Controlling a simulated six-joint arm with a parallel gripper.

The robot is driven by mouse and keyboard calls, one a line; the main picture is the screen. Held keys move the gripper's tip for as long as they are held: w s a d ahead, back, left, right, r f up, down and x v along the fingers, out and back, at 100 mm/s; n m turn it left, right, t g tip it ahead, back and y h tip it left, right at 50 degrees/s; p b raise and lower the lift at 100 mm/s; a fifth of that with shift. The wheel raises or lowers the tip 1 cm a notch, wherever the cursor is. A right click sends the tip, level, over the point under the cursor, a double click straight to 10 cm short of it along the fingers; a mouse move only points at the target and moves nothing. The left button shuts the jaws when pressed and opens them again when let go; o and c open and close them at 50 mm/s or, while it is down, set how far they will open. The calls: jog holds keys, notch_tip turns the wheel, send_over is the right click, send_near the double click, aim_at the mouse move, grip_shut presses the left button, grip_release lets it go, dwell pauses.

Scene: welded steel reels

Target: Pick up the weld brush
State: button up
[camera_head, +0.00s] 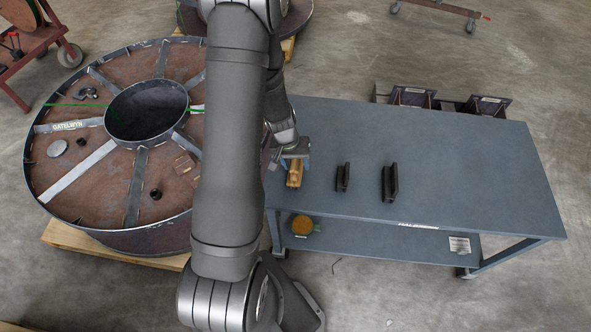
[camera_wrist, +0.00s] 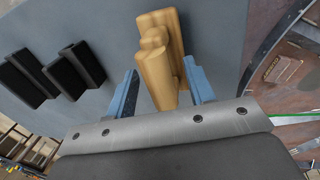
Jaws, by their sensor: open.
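The weld brush, a tan wooden-looking piece (camera_head: 294,174), lies on the blue-grey table (camera_head: 450,150) near its left end. In the wrist view the brush (camera_wrist: 161,70) shows a stubby handle towards me and a wider block beyond; no bristles can be made out. My gripper (camera_head: 294,160) is over the brush. Its two blue fingers are apart in the wrist view (camera_wrist: 161,66), one on each side of the handle. A gap shows at the left finger; contact at the right finger cannot be told.
Two dark blocky pieces (camera_head: 342,177) (camera_head: 390,182) stand on the table to the right of the brush. A large steel reel (camera_head: 75,160) lies close by on the left. A round tan item (camera_head: 302,225) is on the lower shelf. The table's right half is clear.

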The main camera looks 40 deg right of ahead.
jog(key=shift+f, duration=0.1)
grip_shut()
dwell(0.3)
jog(key=shift+d+r, duration=0.1)
jog(key=shift+r, duration=0.5)
notch_tip(320, 180, up, 3)
jog(key=shift+r, duration=0.15)
jog(key=s+d+r, duration=0.1)
jog(key=s+r, duration=0.5)
jog(key=s, duration=0.5)
jog(key=shift+s+d+r, duration=0.3)
jog(key=shift+d, duration=0.05)
